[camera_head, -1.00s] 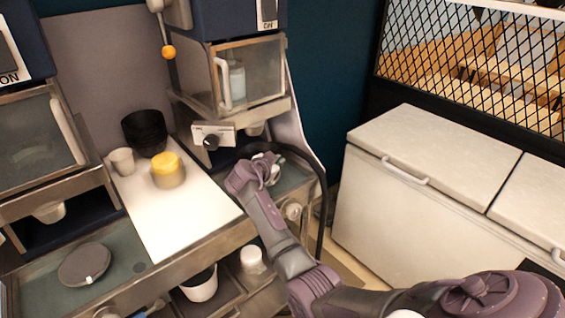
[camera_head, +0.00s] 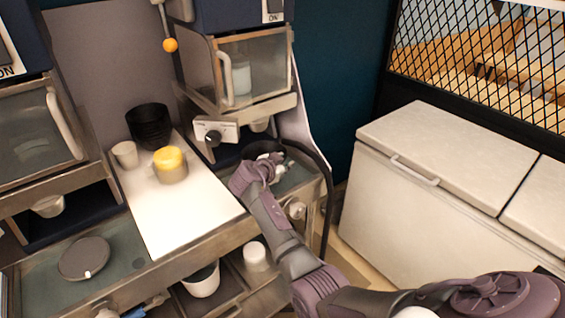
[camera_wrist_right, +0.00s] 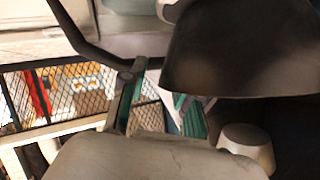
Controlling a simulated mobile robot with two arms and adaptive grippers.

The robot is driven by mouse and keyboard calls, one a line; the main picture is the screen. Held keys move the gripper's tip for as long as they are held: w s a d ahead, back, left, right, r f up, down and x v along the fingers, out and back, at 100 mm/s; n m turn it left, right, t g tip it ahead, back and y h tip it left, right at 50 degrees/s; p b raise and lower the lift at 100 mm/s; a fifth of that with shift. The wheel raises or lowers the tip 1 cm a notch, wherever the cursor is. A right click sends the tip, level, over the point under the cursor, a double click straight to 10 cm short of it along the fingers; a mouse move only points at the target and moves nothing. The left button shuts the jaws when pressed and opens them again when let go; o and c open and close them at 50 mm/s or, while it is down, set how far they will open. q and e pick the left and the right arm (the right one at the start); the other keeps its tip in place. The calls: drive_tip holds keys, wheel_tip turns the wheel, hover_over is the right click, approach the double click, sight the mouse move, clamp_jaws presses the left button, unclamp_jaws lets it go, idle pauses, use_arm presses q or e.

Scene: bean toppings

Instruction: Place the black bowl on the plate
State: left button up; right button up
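My right gripper (camera_head: 268,164) reaches in under the right-hand machine. It appears shut on the rim of a black bowl (camera_head: 262,149), mostly hidden behind it in the head view. The bowl (camera_wrist_right: 240,48) fills the upper right of the right wrist view, where one finger lies beside its left edge and the other is largely hidden. More black bowls stand in a stack (camera_head: 149,126) at the back of the white board. A round dark grey plate-like disc (camera_head: 84,258) lies on the left tray. No plate can be made out below the held bowl. My left gripper is not in view.
A dark hose (camera_head: 326,190) curves beside my right forearm. The machine's lower shelf edge (camera_head: 235,112) overhangs the bowl. A white chest (camera_head: 420,170) stands right.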

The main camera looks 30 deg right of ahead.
drive_tip(key=shift+a, duration=0.1)
drive_tip(key=shift+r+p, duration=0.35)
drive_tip(key=shift+p, duration=0.1)
use_arm(q)
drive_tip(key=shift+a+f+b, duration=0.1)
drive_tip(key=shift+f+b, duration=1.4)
drive_tip(key=shift+b, duration=0.45)
use_arm(e)
drive_tip(key=v, duration=1.2)
drive_tip(key=shift+f, duration=0.15)
